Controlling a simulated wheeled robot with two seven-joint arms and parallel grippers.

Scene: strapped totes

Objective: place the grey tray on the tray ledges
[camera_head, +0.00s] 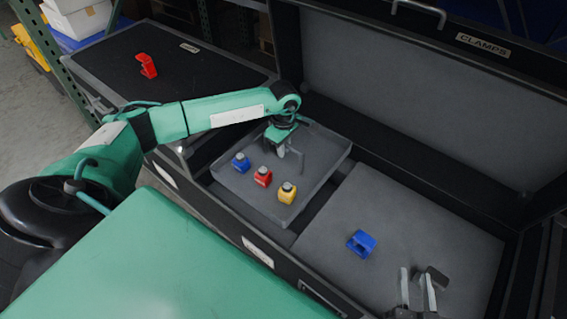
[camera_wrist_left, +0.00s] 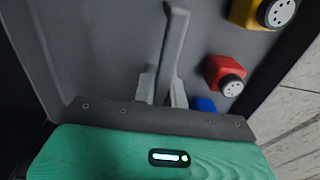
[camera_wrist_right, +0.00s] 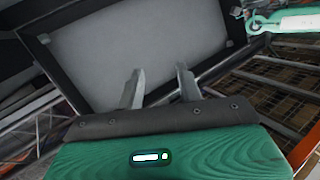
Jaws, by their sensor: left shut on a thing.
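The grey tray (camera_head: 322,165) sits at the opening of the left part of the black case. It carries a blue bottle (camera_head: 240,162), a red bottle (camera_head: 263,176) and a yellow bottle (camera_head: 287,192), all upright. My left gripper (camera_head: 284,150) is over the tray's middle, shut on its handle, which also shows in the left wrist view (camera_wrist_left: 174,45). I cannot tell whether the tray touches the tray ledges, which are hidden beneath it. My right gripper (camera_head: 418,288) is open and empty over the case's right part; its spread fingers show in the right wrist view (camera_wrist_right: 160,88).
A blue clamp (camera_head: 361,243) lies on the grey panel (camera_head: 420,220) in the case's right part. The open lid (camera_head: 420,100), labelled CLAMPS, stands behind. A red clamp (camera_head: 147,65) lies on the dark case top (camera_head: 200,75) at the back left.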

